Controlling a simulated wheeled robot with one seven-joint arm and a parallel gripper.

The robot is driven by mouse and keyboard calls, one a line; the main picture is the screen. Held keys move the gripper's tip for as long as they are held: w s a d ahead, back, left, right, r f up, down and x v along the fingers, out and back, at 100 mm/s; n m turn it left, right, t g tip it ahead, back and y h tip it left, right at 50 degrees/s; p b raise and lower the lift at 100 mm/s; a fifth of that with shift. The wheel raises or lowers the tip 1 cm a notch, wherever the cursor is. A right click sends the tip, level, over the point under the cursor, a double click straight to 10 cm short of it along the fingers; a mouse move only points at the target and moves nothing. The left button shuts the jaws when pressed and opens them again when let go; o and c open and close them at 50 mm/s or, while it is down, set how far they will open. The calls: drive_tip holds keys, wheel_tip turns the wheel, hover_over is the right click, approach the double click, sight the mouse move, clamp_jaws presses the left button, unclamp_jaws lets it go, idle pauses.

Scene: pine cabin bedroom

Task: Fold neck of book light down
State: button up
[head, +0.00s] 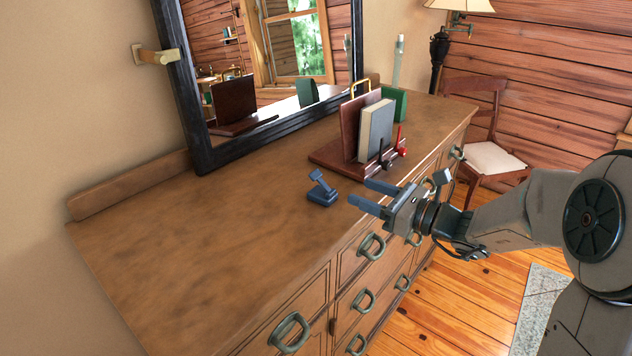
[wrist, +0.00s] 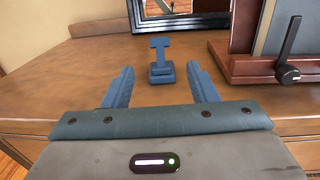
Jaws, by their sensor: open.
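The book light (head: 321,188) is small and blue, with a block base and a raised neck ending in a flat head. It stands on the dresser top near the middle, its neck up and leaning in the head view. In the wrist view the book light (wrist: 161,62) stands ahead, centred between my fingers and beyond their tips. My gripper (head: 366,194) is open and empty over the dresser's front edge, to the right of the light and apart from it. Its two blue fingers also show in the wrist view (wrist: 160,80).
A wooden book stand (head: 333,157) with a book (head: 376,130) and dark and red levers stands right of the light. A black-framed mirror (head: 190,110) leans behind. The dresser top (head: 200,250) is clear on the left. A chair (head: 490,158) stands beyond.

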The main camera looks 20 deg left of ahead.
sight(316, 173)
drive_tip(key=x, duration=1.3)
drive_tip(key=shift+a, duration=0.2)
drive_tip(key=shift+p, duration=0.3)
drive_tip(key=c, duration=1)
